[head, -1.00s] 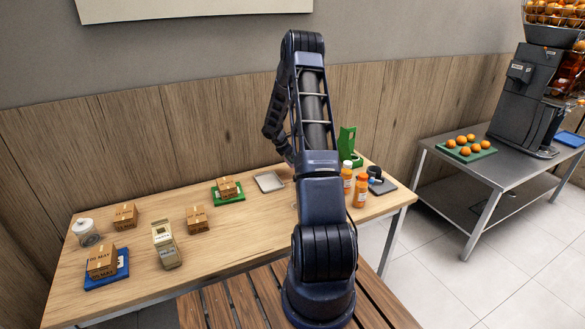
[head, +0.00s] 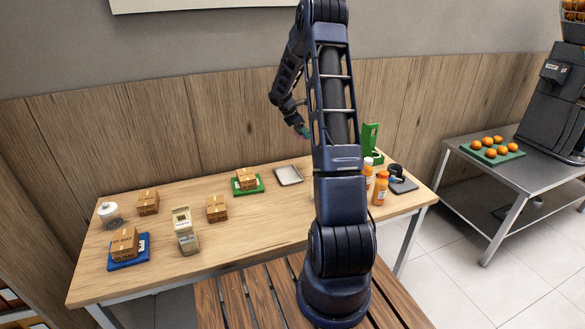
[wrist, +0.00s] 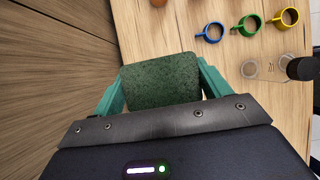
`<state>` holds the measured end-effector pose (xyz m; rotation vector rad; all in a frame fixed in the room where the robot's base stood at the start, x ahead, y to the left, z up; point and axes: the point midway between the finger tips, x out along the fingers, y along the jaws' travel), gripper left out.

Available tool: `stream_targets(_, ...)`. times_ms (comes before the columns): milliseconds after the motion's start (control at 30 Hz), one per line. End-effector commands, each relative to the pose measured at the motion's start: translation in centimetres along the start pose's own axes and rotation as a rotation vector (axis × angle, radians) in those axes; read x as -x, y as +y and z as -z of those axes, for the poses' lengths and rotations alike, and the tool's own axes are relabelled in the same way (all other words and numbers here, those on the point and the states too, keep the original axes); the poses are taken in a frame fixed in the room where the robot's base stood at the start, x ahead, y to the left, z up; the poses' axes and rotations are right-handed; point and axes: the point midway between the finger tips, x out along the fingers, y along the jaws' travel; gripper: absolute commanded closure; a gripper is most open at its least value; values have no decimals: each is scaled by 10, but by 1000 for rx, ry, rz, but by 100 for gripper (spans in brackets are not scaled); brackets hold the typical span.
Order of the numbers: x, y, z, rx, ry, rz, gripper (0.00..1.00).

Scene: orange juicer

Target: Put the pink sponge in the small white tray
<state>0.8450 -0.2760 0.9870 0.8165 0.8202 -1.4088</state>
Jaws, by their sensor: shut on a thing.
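My gripper (wrist: 161,84) is shut on a flat block with a rough dark green face (wrist: 160,79), held between its teal fingers in the wrist view. No pink shows on it; it may be the scouring side of the sponge, but I cannot tell. In the head view my gripper (head: 303,130) is above the back of the wooden table, and the held block is not clear there. The small white tray (head: 289,175) lies empty near the back edge of the table, below and slightly left of my gripper.
Left of the tray are a box on a green board (head: 247,190), more cardboard boxes (head: 217,208), a carton bag (head: 185,232) and a jar (head: 109,214). Orange bottles (head: 380,188) stand right. Blue, green and yellow mugs (wrist: 249,25) show in the wrist view.

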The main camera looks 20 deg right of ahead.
Motion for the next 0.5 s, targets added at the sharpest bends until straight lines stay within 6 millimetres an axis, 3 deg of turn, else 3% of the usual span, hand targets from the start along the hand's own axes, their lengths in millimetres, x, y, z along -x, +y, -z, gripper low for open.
stream_targets(100,18,-5,27,2,-1,-1,45)
stream_targets(300,36,-12,56,-1,-1,0,45)
stream_targets(500,31,-15,70,-2,-1,3,45)
